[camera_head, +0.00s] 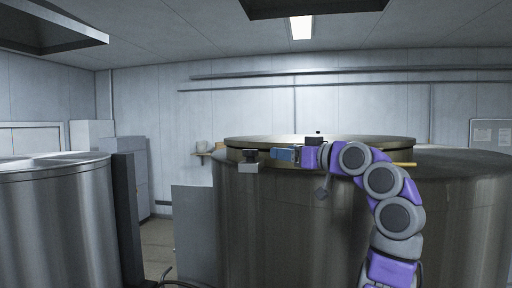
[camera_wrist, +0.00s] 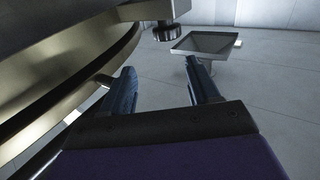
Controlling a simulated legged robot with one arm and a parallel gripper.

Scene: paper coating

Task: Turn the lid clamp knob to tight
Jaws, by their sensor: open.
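The lid (camera_head: 330,140) lies on top of a large steel vessel (camera_head: 290,220). A small clamp (camera_head: 248,167) sits at the lid's left edge, with a dark top. In the wrist view a dark ridged knob (camera_wrist: 167,32) shows at the end of a metal clamp part (camera_wrist: 150,9), beside the curved rim. My gripper (camera_head: 279,154) is at the rim, just right of the clamp and apart from it in the picture. In the wrist view my gripper (camera_wrist: 160,70) has its two blue fingers spread, with nothing between them. The knob appears beyond the fingertips, between them sideways.
The curved metal rim (camera_wrist: 60,85) runs close along my left finger in the wrist view. A square-topped stand (camera_wrist: 206,44) stands beyond on the pale floor. Another steel vessel (camera_head: 55,220) is at left. A grey panel (camera_head: 194,230) stands beside the large vessel.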

